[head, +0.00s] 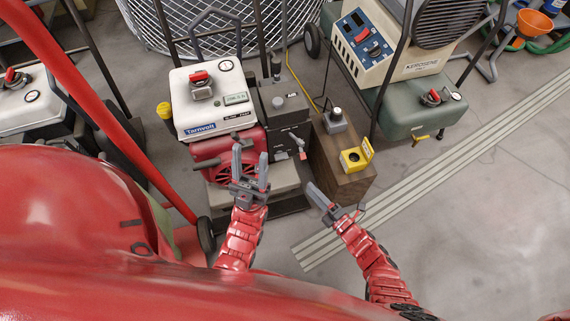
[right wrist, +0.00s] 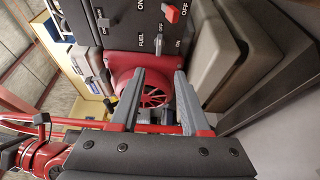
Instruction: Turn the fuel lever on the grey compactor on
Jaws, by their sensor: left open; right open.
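The grey compactor (head: 283,103) stands at the centre of the head view, right of the white Tarnvolt machine. Its dark panel (right wrist: 118,28) fills the upper part of the right wrist view. The small grey fuel lever (right wrist: 158,46) is there beside the FUEL label, with its upper end towards OFF; ON is to its right. My left gripper (head: 250,168) is open and empty in front of the red engine part. My right gripper (head: 325,197) is open and empty in front of the wooden box; in the right wrist view its fingers (right wrist: 157,90) are apart, below the lever and not touching it.
A red switch (right wrist: 171,12) sits near the lever. The red engine housing (right wrist: 152,88) is below the panel. A wooden box (head: 340,165) with a yellow switch box (head: 355,157) stands right of the compactor. The white Tarnvolt machine (head: 212,95) is left.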

